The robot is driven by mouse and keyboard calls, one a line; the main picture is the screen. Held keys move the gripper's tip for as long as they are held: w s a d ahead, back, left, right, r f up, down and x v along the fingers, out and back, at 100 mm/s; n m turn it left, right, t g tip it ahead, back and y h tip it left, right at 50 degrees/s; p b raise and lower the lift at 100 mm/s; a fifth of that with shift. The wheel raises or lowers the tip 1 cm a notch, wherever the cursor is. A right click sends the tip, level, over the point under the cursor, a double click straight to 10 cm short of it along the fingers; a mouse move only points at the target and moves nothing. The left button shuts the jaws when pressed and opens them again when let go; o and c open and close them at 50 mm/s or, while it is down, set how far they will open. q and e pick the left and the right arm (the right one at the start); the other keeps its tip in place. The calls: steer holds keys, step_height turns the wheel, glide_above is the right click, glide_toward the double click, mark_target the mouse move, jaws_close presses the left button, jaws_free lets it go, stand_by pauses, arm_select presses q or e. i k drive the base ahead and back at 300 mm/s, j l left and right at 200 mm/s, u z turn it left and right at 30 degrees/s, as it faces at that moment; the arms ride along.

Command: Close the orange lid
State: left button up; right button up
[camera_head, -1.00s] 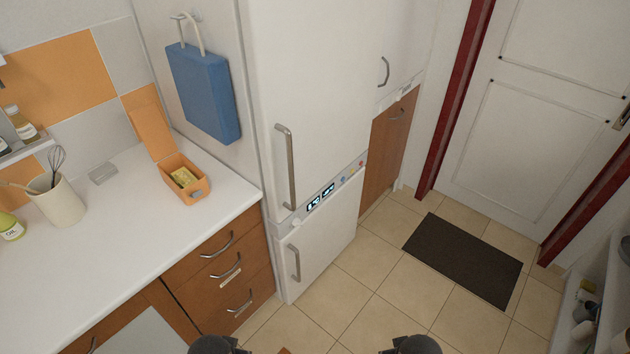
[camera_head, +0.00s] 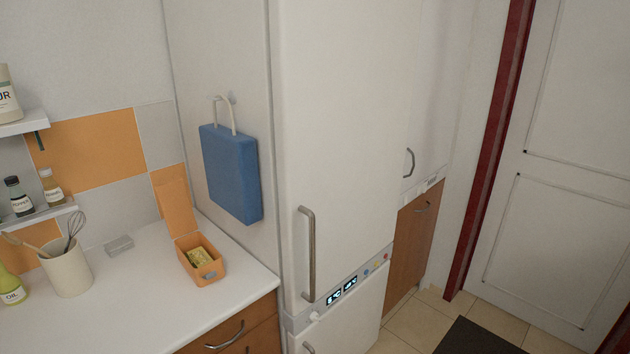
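The orange lid (camera_head: 175,201) stands open and upright at the back of a small orange box (camera_head: 209,276). The box sits on the white counter (camera_head: 135,316), near its right end beside the fridge. A yellow item (camera_head: 197,257) lies inside the box. A grey latch shows on the front of the box. Neither of my grippers is in view.
A utensil crock (camera_head: 68,274) with a whisk and an oil bottle (camera_head: 10,287) stand on the counter to the left. The tall white fridge (camera_head: 335,140) stands to the right.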

mark_target(177, 211)
steer(key=i+u, duration=0.15)
steer(key=u, duration=0.25)
steer(key=i+l+u, duration=0.1)
steer(key=u, duration=0.25)
steer(key=i+l+u, duration=0.15)
steer(key=u, duration=0.25)
steer(key=i, duration=0.05)
